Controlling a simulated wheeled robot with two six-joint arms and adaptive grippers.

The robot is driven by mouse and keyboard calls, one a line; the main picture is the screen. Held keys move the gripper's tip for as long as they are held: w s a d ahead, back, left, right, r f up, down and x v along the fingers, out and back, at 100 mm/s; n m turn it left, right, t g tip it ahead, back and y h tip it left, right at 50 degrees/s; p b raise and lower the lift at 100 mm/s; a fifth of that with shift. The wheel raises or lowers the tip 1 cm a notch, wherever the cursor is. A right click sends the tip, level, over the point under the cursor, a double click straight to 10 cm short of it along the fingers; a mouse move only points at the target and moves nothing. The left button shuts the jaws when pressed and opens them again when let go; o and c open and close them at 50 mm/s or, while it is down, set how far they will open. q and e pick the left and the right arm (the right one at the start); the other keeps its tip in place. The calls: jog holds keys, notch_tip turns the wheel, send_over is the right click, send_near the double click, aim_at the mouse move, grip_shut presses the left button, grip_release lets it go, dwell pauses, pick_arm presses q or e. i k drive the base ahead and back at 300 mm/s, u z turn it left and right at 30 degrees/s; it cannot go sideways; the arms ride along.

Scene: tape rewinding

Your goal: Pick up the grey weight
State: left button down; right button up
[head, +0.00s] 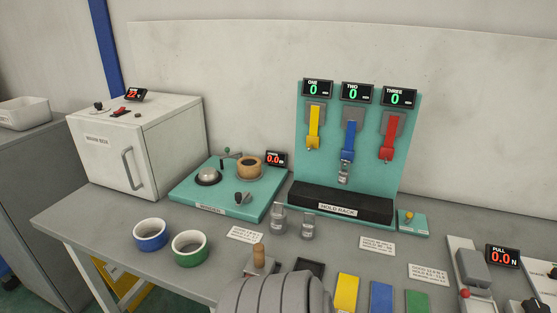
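Two small grey metal weights stand upright side by side on the table in the head view, a left one (278,218) and a right one (308,227). They are apart, in front of the black pad of the teal hold rack (412,150). A third small grey weight (344,173) hangs under the blue tape strip (348,142) on the rack. I cannot tell from the picture which one the task names. Neither of my grippers shows in this view.
A white oven-like box (140,145) and a teal station (225,198) stand behind. A pull gauge (502,256) is at right. A large ribbed grey form covers the front middle.

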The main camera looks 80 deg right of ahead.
aim_at(308, 225)
jog(key=k, duration=0.85)
jog(key=z, duration=0.2)
